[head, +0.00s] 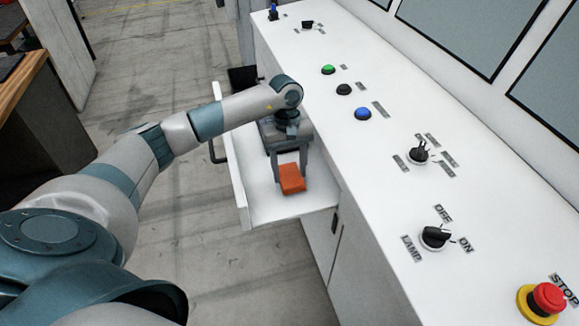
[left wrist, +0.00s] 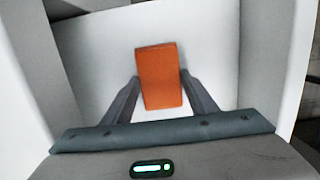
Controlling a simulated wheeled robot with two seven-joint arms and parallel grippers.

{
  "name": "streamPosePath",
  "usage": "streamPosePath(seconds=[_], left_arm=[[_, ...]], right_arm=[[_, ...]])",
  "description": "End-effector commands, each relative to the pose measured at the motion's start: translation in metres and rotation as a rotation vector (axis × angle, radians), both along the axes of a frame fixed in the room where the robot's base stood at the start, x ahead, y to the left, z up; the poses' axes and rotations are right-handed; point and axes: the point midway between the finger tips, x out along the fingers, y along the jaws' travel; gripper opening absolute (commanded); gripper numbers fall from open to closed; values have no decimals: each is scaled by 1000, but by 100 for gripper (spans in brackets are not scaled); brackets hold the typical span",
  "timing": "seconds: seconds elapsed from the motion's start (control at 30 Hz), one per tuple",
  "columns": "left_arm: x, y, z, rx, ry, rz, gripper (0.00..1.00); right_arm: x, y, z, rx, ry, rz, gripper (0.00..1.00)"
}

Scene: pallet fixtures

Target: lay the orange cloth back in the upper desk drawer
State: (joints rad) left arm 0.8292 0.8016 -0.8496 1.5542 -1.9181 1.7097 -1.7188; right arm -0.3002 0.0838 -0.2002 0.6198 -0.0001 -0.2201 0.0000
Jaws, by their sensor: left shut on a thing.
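The orange cloth (head: 291,179) is a small folded block in the head view. My left gripper (head: 289,168) is shut on it, with a finger on either side. The cloth also shows in the left wrist view (left wrist: 158,80), between the two fingertips (left wrist: 160,88). The upper desk drawer (head: 262,205) is pulled open, white inside, and the cloth is within its outline in both views. I cannot tell whether the cloth touches the drawer floor. My right gripper is not in view.
The white desk panel (head: 375,205) runs along the right with buttons, knobs and a red stop button (head: 548,298). The drawer front with a dark handle (head: 214,152) faces the open floor (head: 215,240). A wooden-topped bench (head: 25,85) stands at the left.

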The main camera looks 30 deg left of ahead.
Motion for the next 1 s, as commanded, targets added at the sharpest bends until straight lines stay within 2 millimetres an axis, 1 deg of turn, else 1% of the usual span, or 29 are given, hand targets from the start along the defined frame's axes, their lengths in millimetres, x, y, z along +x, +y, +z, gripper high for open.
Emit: streamPosePath(seconds=[0.27,0.4,0.43,0.47,0.5,0.7,0.93,1.0], left_arm=[[0,0,-2,0,-1,0,34],[0,0,-5,0,-1,0,34],[0,0,-3,0,-1,0,60],[0,0,-3,0,-1,0,67],[0,0,-3,0,-1,0,71],[0,0,-3,0,-1,0,71],[0,0,0,-1,-1,0,71],[1,1,2,0,-3,-1,71]], right_arm=[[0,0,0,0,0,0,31],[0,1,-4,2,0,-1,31],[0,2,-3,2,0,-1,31],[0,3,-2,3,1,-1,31],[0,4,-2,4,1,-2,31],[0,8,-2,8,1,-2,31],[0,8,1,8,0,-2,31],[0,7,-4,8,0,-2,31]])
